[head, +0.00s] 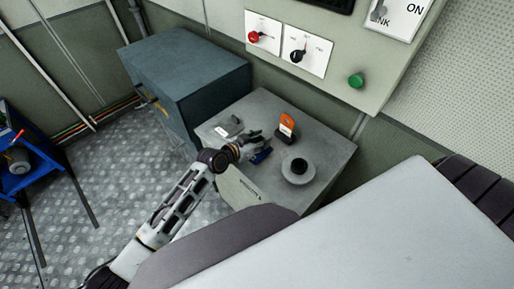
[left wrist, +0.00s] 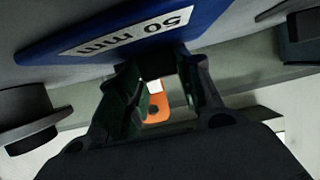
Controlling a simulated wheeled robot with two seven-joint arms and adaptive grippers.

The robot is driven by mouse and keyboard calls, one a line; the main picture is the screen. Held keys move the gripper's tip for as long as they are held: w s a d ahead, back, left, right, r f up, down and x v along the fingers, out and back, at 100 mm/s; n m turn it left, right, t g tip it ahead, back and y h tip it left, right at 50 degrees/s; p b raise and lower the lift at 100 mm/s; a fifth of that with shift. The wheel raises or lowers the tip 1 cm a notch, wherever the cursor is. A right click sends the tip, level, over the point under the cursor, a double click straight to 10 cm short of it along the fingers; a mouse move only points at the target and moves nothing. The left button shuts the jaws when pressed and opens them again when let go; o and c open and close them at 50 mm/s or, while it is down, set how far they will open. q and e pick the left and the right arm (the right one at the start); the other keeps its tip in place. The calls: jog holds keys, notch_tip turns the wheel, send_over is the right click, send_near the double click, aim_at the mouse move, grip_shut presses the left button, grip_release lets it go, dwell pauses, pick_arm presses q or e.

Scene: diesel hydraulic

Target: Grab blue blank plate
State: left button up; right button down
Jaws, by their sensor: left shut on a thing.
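The blue blank plate (head: 262,156) is at the top of the grey cabinet, beside my left gripper (head: 254,143). In the left wrist view the plate (left wrist: 215,20) fills the upper part and carries a white label reading "50 mm". My left gripper's fingers (left wrist: 160,75) are shut on the plate's edge, with a gap between them lower down. In the head view the fingers are small, and I cannot tell whether the plate touches the cabinet top. My right gripper is not in view.
On the grey cabinet (head: 277,105) stand an orange-handled object (head: 287,122), a round grey piece with a black knob (head: 298,171) and a grey piece with a white label (head: 232,124). A control panel (head: 335,60) hangs behind. A dark blue-grey cabinet (head: 180,60) adjoins on the left.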

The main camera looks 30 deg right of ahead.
pick_arm(q)
grip_shut()
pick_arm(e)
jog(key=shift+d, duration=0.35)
pick_arm(q)
jog(key=shift+r, duration=0.1)
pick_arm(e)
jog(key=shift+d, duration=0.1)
